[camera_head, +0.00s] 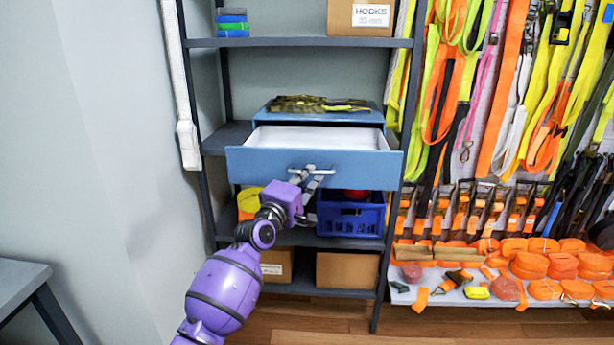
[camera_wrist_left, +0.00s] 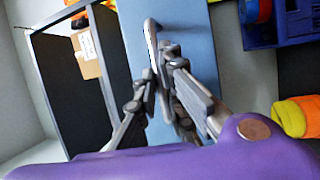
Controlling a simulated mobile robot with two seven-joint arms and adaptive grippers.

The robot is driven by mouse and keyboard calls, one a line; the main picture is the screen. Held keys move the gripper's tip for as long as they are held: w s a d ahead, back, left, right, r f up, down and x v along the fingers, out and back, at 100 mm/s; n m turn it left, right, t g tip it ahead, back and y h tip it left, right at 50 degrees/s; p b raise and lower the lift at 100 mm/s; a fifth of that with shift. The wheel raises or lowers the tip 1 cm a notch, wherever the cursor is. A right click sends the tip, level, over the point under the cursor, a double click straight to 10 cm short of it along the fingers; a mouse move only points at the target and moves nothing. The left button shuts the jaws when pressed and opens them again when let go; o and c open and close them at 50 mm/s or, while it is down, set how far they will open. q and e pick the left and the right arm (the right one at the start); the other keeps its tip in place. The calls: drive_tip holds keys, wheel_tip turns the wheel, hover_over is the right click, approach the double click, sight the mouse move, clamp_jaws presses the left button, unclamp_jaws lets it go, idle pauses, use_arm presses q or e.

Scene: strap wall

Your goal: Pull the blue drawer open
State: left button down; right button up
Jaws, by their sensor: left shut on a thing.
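The blue drawer (camera_head: 245,165) is pulled out of its blue cabinet (camera_head: 350,117) on the middle shelf. Its pale empty inside shows from above. A silver bar handle (camera_head: 328,172) is on the drawer's front. My left gripper (camera_head: 310,175) is at the handle, its fingers closed around the bar. In the left wrist view the fingers (camera_wrist_left: 158,80) are on both sides of the handle (camera_wrist_left: 151,45), against the blue drawer front (camera_wrist_left: 188,30). The fingers hide part of the handle. My right gripper is in neither view.
A blue crate (camera_head: 350,218) and cardboard boxes (camera_head: 347,270) are on the shelves below the drawer. Folded camouflage straps (camera_head: 312,103) lie on the cabinet. Hanging straps (camera_head: 500,90) fill the wall at right. Wooden floor (camera_head: 310,318) is clear in front of the rack.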

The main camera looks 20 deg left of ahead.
use_arm(q)
drive_tip(key=shift+r, duration=0.1)
drive_tip(key=c, duration=1.9)
unclamp_jaws()
drive_tip(key=shift+d, duration=0.1)
drive_tip(key=shift+o, duration=0.2)
drive_tip(key=shift+s, duration=0.1)
drive_tip(key=v, duration=1.2)
